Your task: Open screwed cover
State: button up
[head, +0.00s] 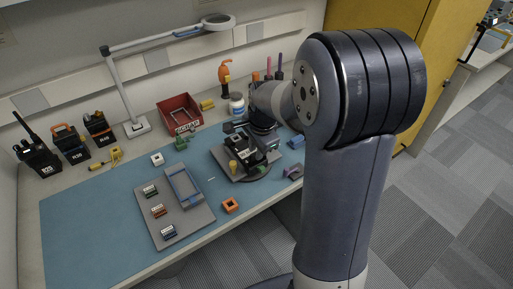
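A black radio (246,153) lies on a grey fixture plate (229,158) on the right part of the blue mat. A small yellow knob-like part (233,166) is at the front left of that plate. A screwed cover cannot be made out on the radio at this size. My arm comes in from the right and its far end is over the back right of the mat. My gripper (238,127) is small and dark there, just behind and above the radio. I cannot tell whether its fingers are open or touch anything.
A grey tray (196,219) with a blue-rimmed frame and several small modules lies at front centre. A red bin (178,113), a lamp (138,126) and a white bottle (237,104) stand behind. An orange piece (230,205) is near the front edge.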

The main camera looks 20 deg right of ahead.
grip_shut()
jog(key=shift+r, duration=0.15)
